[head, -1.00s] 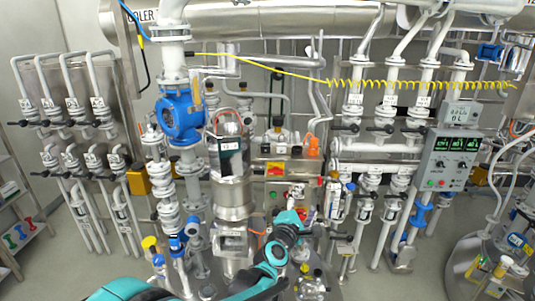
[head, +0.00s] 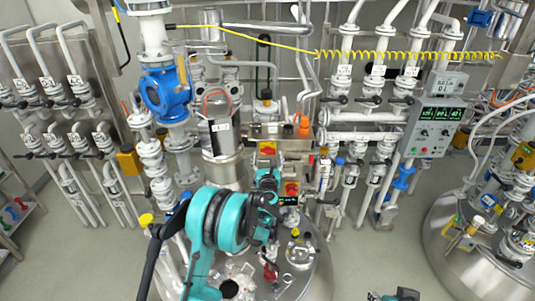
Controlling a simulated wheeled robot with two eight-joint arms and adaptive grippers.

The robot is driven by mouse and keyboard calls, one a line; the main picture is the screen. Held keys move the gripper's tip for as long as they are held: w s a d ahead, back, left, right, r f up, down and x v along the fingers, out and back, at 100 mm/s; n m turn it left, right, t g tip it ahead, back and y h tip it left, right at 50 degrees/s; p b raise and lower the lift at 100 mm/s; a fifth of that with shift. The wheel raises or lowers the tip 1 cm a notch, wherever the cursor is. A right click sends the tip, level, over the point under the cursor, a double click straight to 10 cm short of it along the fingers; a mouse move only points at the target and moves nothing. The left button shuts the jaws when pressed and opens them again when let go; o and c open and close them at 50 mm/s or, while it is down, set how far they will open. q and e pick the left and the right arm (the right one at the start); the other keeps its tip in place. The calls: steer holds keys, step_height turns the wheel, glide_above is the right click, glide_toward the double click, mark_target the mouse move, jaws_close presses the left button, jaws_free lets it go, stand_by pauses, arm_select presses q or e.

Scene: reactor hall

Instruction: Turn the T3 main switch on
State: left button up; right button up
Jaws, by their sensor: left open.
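Two red-and-yellow rotary switches show in the head view. One switch (head: 267,149) is on the steel control box behind the reactor top. The other switch (head: 291,188) is lower and nearer, just above a small lit display. I cannot read a T3 label on either. My left gripper (head: 268,181) is at the end of the teal arm, below the box and just left of the lower switch. It is open, with no object seen in it. The fingertips are small and partly hidden by the wrist, so contact cannot be told.
A steel column (head: 220,140) and a blue valve (head: 166,92) stand left of the box. White pipes with valves and a grey controller (head: 434,128) stand at the right. A steel vessel (head: 440,245) is at the far right.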

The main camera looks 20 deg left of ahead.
arm_select(q)
steer(key=shift+w+r, duration=0.1)
steer(key=shift+w, duration=0.35)
steer(key=shift+a, duration=0.1)
steer(key=c, duration=1.2)
steer(key=shift+o, duration=0.2)
